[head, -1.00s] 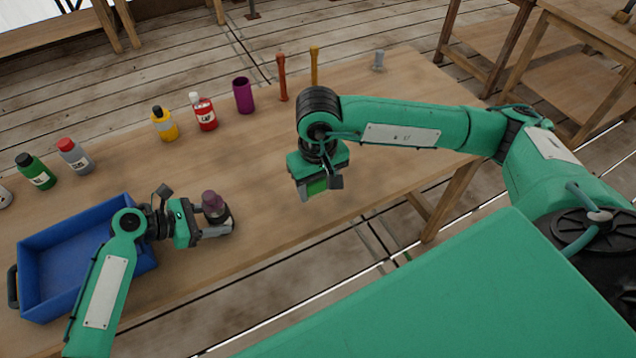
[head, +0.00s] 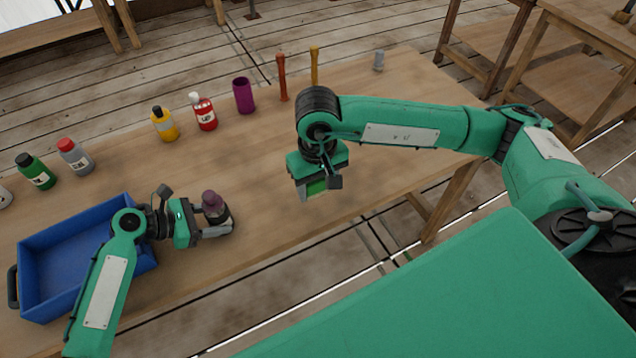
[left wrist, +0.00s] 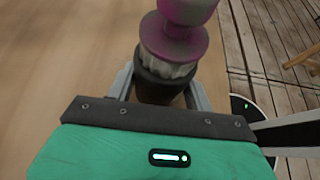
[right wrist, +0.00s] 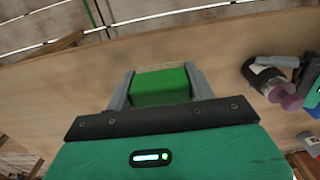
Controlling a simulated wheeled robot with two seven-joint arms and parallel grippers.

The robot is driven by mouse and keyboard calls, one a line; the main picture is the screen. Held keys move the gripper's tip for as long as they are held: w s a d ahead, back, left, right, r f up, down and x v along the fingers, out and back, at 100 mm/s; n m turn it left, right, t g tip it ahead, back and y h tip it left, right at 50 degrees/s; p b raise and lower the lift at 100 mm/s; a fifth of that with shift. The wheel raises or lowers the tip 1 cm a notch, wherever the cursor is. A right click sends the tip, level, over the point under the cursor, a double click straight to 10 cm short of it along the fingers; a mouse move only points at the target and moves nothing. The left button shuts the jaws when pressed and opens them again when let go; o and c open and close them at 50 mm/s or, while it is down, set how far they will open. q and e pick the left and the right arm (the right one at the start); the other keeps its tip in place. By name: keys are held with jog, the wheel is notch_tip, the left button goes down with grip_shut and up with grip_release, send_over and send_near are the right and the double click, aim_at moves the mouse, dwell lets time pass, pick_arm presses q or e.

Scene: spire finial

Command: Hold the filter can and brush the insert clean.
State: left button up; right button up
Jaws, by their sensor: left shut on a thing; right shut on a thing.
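My left gripper (head: 217,228) is shut on a dark filter can (head: 224,214) near the table's front edge, beside the blue tray. In the left wrist view the can (left wrist: 160,88) sits between the fingers. A purple-topped insert (left wrist: 172,35) with a pale pleated band stands up out of its mouth; its purple top also shows in the head view (head: 211,199). My right gripper (head: 318,190) is shut on a green brush block (right wrist: 160,88) with a tan strip (right wrist: 162,68) at its far edge. The brush is held above the table, apart from the can and well to its right.
A blue tray (head: 38,302) lies at the left. Several bottles, including yellow (head: 164,124), red (head: 205,113) and green (head: 37,173) ones, line the back edge with a purple cup (head: 243,96) and two upright sticks (head: 282,80). The table between my grippers is clear.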

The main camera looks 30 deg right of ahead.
jog(key=w+a+r+m, duration=0.25)
jog(key=w+a, duration=0.35)
jog(key=a, duration=0.6)
notch_tip(320, 180, up, 3)
jog(key=m, duration=0.4)
send_over(206, 194)
jog(key=s, duration=0.1)
jog(key=shift+d+r+n, duration=0.1)
jog(key=shift+r+n, duration=0.05)
jog(key=shift+n, duration=0.1)
jog(key=shift+f, duration=1.9)
jog(key=shift+f, duration=0.55)
jog(key=shift+w, duration=0.15)
jog(key=shift+w, duration=0.4)
jog(key=shift+s, duration=1.1)
